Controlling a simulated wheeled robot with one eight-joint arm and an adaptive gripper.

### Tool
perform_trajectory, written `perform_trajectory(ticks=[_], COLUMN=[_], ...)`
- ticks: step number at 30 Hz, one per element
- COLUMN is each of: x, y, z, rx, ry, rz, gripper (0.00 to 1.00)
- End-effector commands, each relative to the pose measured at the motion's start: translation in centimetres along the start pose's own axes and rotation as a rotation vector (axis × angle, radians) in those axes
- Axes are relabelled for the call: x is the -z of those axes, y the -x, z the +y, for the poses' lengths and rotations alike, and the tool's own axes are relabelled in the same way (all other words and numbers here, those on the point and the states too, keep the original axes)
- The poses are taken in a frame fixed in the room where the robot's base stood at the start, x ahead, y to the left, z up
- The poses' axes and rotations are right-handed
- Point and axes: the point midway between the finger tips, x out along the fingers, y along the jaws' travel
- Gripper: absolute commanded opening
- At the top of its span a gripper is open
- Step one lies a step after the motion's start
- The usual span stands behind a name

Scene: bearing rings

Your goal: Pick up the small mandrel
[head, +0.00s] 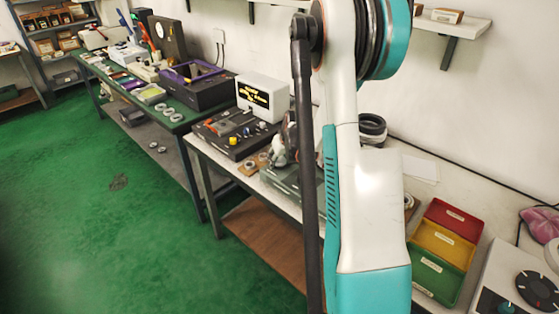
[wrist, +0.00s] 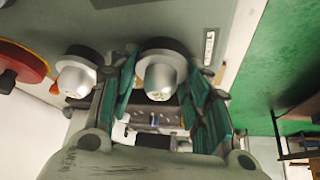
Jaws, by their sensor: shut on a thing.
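In the wrist view, a silver mandrel (wrist: 160,75) with a wide round collar sits between the two teal fingers of my gripper (wrist: 163,95), which is shut on it. A second silver mandrel (wrist: 76,76) stands to its left, outside the fingers, and looks smaller in the picture. Both are on a grey-green surface (wrist: 115,25); I cannot tell whether the held one touches it. In the head view my arm hides most of this spot, and the mandrels cannot be made out.
A red round part (wrist: 22,62) is left of the mandrels in the wrist view. In the head view, red (head: 447,218), yellow (head: 441,245) and green (head: 432,277) trays are right of my arm. A white box (head: 262,96) stands on the bench behind. Green floor lies open at left.

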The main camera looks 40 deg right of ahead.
Motion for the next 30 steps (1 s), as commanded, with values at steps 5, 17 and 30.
perform_trajectory(ticks=[5, 17, 30], x=[0.2, 3.5, 8.8], y=[0.4, 6.2, 15.4], z=[0.0, 0.0, 0.0], rx=[0.0, 0.0, 0.0], ry=[0.0, 0.0, 0.0], rz=[0.0, 0.0, 0.0], gripper=[0.08, 0.08, 0.08])
